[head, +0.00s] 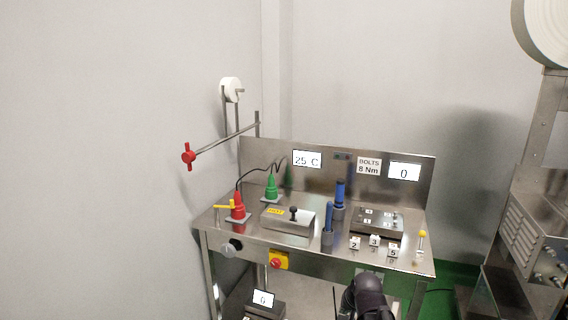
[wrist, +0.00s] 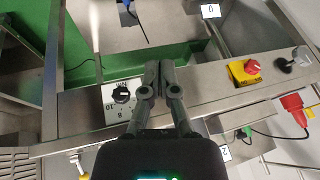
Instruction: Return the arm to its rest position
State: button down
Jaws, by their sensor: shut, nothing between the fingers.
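My gripper (wrist: 159,66) shows in the wrist view with its two dark grey fingers side by side, shut and empty. Its tips appear over the front rail of the steel bench (wrist: 205,84), apart from any loose object. In the head view a black part of my arm shows at the bottom, in front of the bench's (head: 340,258) right half. The fingertips cannot be made out there.
A machine (head: 540,230) stands at the right.

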jog(key=s+f+n+g+h, duration=0.1)
jog(key=s+n+g, duration=0.3)
jog(key=s, duration=0.7)
notch_tip(320, 180, up, 15)
jog(key=g+p, duration=0.1)
jog(key=p, duration=1.4)
jog(key=shift+w+a+f+m+p, duration=0.15)
jog(key=shift+w+a+m+p, duration=0.15)
jog(key=shift+a+m+p, duration=0.1)
